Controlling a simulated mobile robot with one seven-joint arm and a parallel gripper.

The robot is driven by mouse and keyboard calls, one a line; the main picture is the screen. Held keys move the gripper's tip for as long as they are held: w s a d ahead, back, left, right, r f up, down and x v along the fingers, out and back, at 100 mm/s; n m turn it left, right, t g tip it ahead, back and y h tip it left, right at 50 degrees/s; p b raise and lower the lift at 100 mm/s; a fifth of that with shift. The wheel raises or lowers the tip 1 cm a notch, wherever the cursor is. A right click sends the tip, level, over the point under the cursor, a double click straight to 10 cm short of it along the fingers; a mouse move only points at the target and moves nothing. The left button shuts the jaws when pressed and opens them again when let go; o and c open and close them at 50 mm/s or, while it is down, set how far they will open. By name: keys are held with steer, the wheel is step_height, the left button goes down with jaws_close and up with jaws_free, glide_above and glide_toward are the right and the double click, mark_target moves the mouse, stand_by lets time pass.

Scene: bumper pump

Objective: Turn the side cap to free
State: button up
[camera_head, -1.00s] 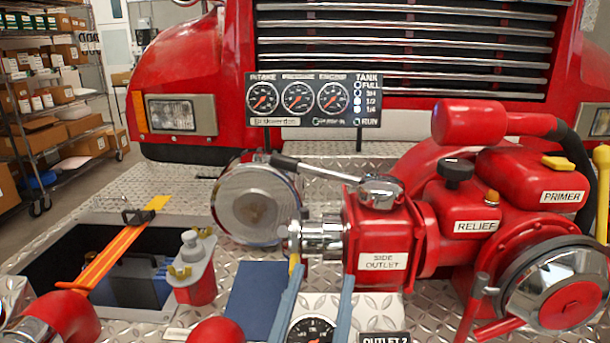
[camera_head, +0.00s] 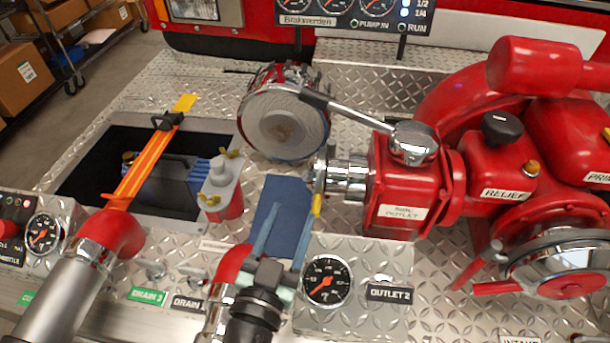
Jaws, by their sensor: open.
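The red side outlet block (camera_head: 385,170) carries a label and a chrome lever on top. From its left side a chrome neck (camera_head: 347,176) sticks out and ends in the grey side cap (camera_head: 320,172), seen nearly edge-on, with a yellow lug at its lower edge. The cap's face is mostly hidden. My gripper (camera_head: 294,210) is open, its two blue fingers pointing up the picture. The fingertips show just below and left of the cap. The right fingertip is close to the yellow lug; I cannot tell whether they touch. Nothing shows between the fingers.
A large round chrome cap (camera_head: 285,122) stands behind the side cap. A blue mat (camera_head: 279,210) lies under the fingers. At left are an open bay with an orange strap (camera_head: 146,165) and a red hose elbow (camera_head: 112,232). A gauge (camera_head: 326,280) sits right of my wrist.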

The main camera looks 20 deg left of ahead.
mark_target(315, 174)
steer(key=w+a+p, duration=0.1)
steer(key=w, duration=0.7)
steer(key=shift+w+p, duration=0.15)
steer(key=shift+p, duration=0.15)
jaws_close()
stand_by(1.1)
